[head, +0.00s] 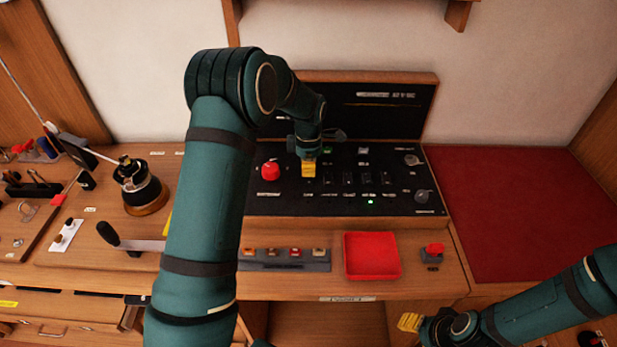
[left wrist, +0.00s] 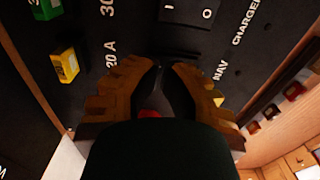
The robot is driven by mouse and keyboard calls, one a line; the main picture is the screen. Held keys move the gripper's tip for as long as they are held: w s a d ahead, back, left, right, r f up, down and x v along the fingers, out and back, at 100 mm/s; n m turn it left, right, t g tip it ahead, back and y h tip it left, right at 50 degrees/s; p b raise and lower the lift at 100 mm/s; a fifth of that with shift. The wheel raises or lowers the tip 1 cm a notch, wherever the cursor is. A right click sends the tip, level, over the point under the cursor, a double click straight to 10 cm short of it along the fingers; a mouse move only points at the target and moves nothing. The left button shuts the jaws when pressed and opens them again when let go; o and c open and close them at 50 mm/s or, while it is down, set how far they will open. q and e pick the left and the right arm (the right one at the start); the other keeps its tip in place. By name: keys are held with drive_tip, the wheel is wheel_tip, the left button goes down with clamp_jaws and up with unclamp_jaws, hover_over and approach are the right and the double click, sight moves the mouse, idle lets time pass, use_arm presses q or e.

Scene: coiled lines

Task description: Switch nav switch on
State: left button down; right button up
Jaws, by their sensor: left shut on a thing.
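The black switch panel (head: 400,207) stands on the desk against the wall. My left gripper (head: 308,172) reaches down to the left end of its switch row; in the left wrist view the yellow fingers (left wrist: 164,66) are closed together just beside the NAV label (left wrist: 220,70). They appear shut on the nav switch, which they hide, so its position cannot be read. The neighbouring rocker (left wrist: 187,12), marked I and O, is beside the CHARGER label. My right gripper (head: 410,322) is low at the right, away from the panel; its opening is unclear.
A red knob (head: 270,170) is left of my left gripper. A green light (head: 370,202) glows below the switches. A red tray (head: 372,280) and a red button box (head: 433,253) are in front. A dark red mat (head: 500,210) lies clear at right.

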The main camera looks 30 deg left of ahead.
use_arm(q)
drive_tip(key=shift+f+b, duration=0.45)
drive_tip(key=shift+f, duration=0.3)
idle(0.3)
drive_tip(key=shift+r, duration=0.15)
drive_tip(key=shift+r+p, duration=2.45)
drive_tip(key=shift+r, duration=0.95)
